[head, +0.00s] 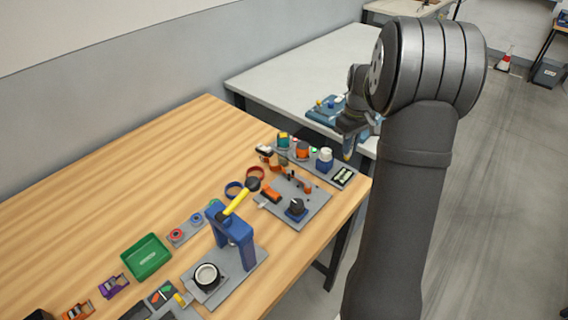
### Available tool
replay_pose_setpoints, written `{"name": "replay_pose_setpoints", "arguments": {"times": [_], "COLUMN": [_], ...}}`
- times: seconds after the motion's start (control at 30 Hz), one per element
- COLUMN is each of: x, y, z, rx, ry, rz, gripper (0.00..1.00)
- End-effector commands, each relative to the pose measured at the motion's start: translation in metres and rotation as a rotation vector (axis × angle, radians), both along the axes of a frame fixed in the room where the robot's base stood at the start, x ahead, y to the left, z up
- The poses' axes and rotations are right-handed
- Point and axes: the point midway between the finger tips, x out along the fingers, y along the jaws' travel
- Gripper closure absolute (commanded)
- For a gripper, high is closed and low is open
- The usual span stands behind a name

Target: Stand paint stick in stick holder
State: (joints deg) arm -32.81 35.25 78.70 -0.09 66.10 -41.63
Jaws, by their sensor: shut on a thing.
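My gripper (350,132) is at the end of my arm, above the gap between the wooden bench and the pale table. It is shut on a small slim blue piece with an orange-yellow part, which I take as the paint stick (348,149); it hangs below the fingers, small and partly hidden. A blue tray (318,116) with small coloured parts lies on the pale table just behind and left of my gripper. I cannot tell for sure which thing is the stick holder.
On the wooden bench (130,165), a grey strip (344,177) carries coloured upright pieces. A grey plate (312,212) with a black knob lies in front. The left of the bench is clear.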

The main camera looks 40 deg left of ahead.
Motion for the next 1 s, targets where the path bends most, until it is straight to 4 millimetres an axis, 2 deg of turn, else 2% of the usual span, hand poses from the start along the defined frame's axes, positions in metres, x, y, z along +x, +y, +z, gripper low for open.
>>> {"name": "replay_pose_setpoints", "arguments": {"times": [0.03, 0.1, 0.2, 0.37, 0.53, 0.8, 1.0], "x": [-0.009, -0.021, -0.033, -0.046, -0.056, -0.075, -0.083], "y": [0.018, 0.036, 0.055, 0.071, 0.096, 0.154, 0.179], "z": [0.01, 0.021, 0.033, 0.042, 0.029, -0.008, -0.024], "rx": [0.002, 0.001, 0.0, 0.0, -0.001, -0.002, -0.001], "ry": [-0.004, -0.002, -0.002, 0.0, 0.003, 0.002, 0.001], "rz": [0.059, 0.126, 0.199, 0.262, 0.278, 0.276, 0.272], "gripper": [1.0, 1.0, 1.0, 1.0, 1.0, 1.0, 1.0]}}
